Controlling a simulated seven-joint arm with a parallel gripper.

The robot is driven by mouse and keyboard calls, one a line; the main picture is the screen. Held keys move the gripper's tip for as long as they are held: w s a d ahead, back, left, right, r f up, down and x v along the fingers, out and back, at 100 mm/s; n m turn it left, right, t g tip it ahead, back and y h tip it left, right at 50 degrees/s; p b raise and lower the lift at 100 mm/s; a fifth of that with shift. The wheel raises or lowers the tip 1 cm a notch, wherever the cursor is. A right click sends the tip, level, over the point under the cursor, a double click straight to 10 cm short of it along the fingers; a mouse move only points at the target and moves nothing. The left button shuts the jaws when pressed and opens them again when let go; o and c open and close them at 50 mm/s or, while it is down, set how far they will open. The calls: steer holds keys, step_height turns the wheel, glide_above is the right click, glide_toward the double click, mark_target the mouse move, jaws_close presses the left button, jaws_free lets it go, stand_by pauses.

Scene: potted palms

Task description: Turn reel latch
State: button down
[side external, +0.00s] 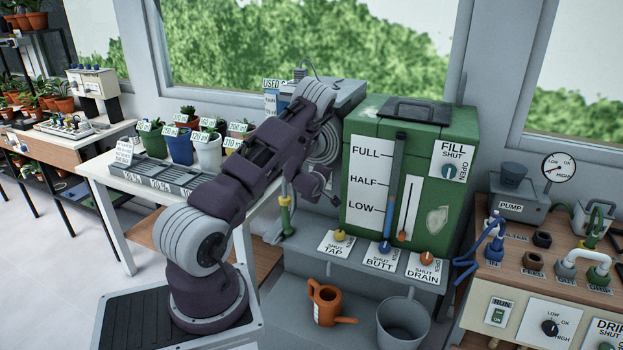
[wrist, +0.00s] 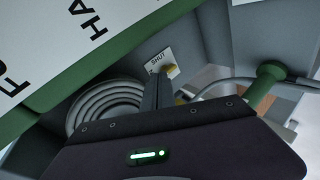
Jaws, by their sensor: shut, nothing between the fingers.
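The hose reel shows as a grey coil (side external: 328,145) left of the green tank in the side view, partly behind my arm. In the wrist view the grey coil (wrist: 92,108) lies left of my fingers. I cannot make out a latch on the reel. My gripper (side external: 332,196) is in front of the wall beside the tank's left edge. In the wrist view my gripper's fingers (wrist: 158,88) are shut together and empty. Behind their tips is a yellow knob (wrist: 170,71) on a SHUT label; I cannot tell whether they touch it.
The green tank (side external: 465,195) stands right of my gripper. Below it are a yellow TAP knob (side external: 339,235), a blue BUTT valve and an orange DRAIN knob (side external: 427,258). A green-handled hose end (side external: 285,217) hangs left. A watering can (side external: 325,300) and bucket (side external: 402,322) stand below.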

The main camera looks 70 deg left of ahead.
steer(key=s+a+f+n+y, duration=0.2)
steer(key=a+f+n+y, duration=0.3)
steer(key=a+f+y, duration=0.1)
steer(key=w+a+t, duration=0.1)
steer(key=w+a, duration=0.2)
steer(key=a, duration=0.5)
steer(key=shift+w+a, duration=0.25)
steer(key=shift+w, duration=0.15)
steer(key=shift+w+d+r, duration=0.15)
steer(key=shift+w+d, duration=0.75)
steer(key=shift+w+d+f, duration=0.25)
steer(key=shift+f, duration=0.1)
steer(key=m, duration=0.2)
steer(key=f+m+t+y, duration=0.1)
steer(key=m, duration=0.1)
steer(key=shift+w+d, duration=0.25)
steer(key=shift+d, duration=0.05)
